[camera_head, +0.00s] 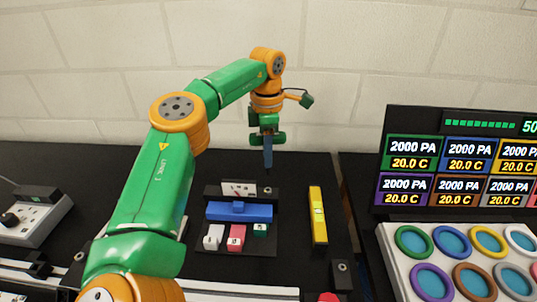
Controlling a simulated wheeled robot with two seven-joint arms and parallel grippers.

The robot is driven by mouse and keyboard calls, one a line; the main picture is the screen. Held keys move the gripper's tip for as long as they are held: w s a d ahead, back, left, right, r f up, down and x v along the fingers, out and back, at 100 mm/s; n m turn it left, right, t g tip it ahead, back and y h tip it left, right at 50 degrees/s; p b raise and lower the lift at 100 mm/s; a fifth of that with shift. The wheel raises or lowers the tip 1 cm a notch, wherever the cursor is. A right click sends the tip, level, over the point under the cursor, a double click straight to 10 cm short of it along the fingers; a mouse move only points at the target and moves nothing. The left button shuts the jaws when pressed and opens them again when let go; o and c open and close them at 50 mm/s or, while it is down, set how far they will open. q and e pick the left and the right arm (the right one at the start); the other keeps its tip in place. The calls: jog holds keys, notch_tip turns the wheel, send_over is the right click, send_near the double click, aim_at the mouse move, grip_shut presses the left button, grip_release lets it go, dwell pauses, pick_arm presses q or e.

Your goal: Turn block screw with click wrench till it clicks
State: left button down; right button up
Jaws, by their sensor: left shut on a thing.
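My left gripper (267,139) points down at the end of the green and orange arm. It is shut on a slim dark blue tool, which appears to be the click wrench (267,154), held upright. The wrench's thin lower tip is over the right part of a black block (213,192) at the back of a dark plate. A small round feature that may be the block screw (268,189) shows just below the tip. I cannot tell whether the tip touches it. My right gripper is not in view.
A blue bar (225,213) and white, pink and green blocks sit in front of the black block, near a small white dial (238,189). A yellow level (318,214) lies to the right. A display panel (460,160) and a tray of coloured rings (398,250) stand further right.

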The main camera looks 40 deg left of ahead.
aim_at(268, 170)
pick_arm(q)
jog(key=shift+r, duration=0.1)
jog(key=shift+f, duration=0.4)
notch_tip(268, 170, down, 4)
jog(key=shift+r+b, duration=0.1)
jog(key=shift+b, duration=0.85)
jog(key=shift+f, duration=0.7)
